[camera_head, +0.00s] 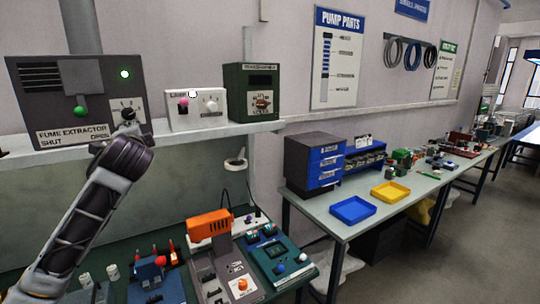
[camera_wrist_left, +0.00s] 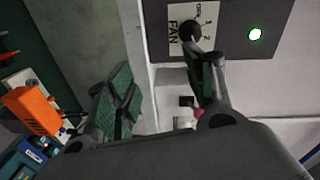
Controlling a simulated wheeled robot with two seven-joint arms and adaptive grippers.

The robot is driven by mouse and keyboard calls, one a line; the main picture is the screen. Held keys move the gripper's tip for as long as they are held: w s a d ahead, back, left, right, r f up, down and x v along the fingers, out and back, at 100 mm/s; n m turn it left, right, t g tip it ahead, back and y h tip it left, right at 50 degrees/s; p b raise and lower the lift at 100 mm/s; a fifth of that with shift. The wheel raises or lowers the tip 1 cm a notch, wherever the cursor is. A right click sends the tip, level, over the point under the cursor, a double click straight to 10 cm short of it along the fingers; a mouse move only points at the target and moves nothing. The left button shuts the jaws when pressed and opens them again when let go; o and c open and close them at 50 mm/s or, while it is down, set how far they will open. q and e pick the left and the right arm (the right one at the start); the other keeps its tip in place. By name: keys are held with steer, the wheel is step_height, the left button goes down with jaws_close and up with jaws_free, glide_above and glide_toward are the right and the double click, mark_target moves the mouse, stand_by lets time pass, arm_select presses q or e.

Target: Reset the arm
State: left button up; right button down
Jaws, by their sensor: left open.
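My left arm comes in from the left in the head view, and its wrist hides most of the left gripper. The gripper is in front of the dark fume extractor box (camera_head: 60,98), below its FAN knob (camera_head: 128,112). In the left wrist view the left gripper (camera_wrist_left: 163,88) is open, its two fingers spread wide with nothing between them. One fingertip is close to the black FAN knob (camera_wrist_left: 189,31); I cannot tell whether they touch. My right gripper is not in view.
A white box (camera_head: 194,117) with a pink knob and a green box (camera_head: 237,104) stand on the shelf (camera_head: 240,129) beside the extractor. Below are an orange device (camera_head: 210,226) and bench fixtures. A side table holds blue (camera_head: 352,210) and yellow (camera_head: 390,192) trays.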

arm_select(q)
steer(key=s+d+f+n+g+h, duration=0.1)
steer(key=s+d+f+g+h, duration=0.15)
steer(key=f, duration=0.85)
steer(key=s+d+f+g+h, duration=0.1)
steer(key=s+d+f, duration=0.25)
steer(key=f, duration=0.65)
steer(key=s+d+f+n+g+h, duration=0.15)
steer(key=d+f, duration=0.25)
steer(key=f, duration=0.7)
steer(key=s+d+f+n+g+h, duration=0.2)
steer(key=s+d+f+n+g, duration=0.1)
steer(key=s+f, duration=0.85)
steer(key=s+d+f+n+g+h, duration=0.2)
steer(key=s+d+f+g, duration=0.15)
steer(key=s+f, duration=0.85)
steer(key=s+f+g+b, duration=0.1)
steer(key=s+f, duration=0.2)
steer(key=f, duration=1.3)
steer(key=s+f+b, duration=0.1)
steer(key=s+f, duration=0.1)
steer(key=f, duration=1.4)
steer(key=s+a+f+b, duration=0.1)
steer(key=s+a+f, duration=0.1)
steer(key=s+f, duration=0.8)
steer(key=s+a+f+g+b, duration=0.1)
steer(key=s+a+f, duration=0.1)
steer(key=s+f, duration=0.9)
steer(key=shift+s+f+y, duration=0.3)
steer(key=shift+s, duration=0.5)
